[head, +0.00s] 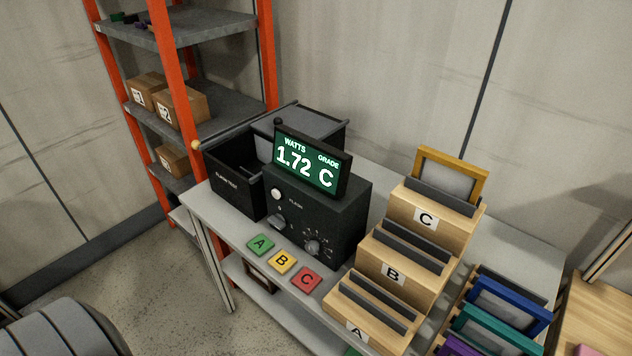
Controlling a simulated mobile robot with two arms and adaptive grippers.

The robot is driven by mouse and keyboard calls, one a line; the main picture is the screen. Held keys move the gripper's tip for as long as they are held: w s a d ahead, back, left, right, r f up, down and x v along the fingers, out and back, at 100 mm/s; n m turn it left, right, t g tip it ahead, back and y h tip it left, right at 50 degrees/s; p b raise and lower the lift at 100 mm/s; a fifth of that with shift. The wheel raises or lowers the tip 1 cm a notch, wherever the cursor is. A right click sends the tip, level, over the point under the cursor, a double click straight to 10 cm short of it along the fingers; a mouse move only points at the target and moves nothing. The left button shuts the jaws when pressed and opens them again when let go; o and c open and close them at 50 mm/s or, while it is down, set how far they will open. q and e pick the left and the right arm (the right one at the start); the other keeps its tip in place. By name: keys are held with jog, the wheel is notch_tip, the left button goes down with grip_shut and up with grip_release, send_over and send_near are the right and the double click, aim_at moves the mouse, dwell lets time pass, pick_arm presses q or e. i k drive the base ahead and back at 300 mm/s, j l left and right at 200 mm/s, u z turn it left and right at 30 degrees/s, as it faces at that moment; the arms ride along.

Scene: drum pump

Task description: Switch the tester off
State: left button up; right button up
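The tester (330,222) is a black box on the grey table. Its lit green display (305,168) reads WATTS 1.72 and GRADE C. Its front face has a pale round button or lamp (277,194) at the upper left. A knob or switch (279,222) sits below that, and a dial (313,248) with marks around it sits at the lower right. I cannot tell which control is the power switch. Neither of my grippers is in view.
Wooden stepped racks (393,272) labelled A, B, C stand right; a yellow-framed panel (450,174) sits in C. Orange shelving (184,100) stands behind left.

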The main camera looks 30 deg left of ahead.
aim_at(278, 220)
jog(key=u, duration=1)
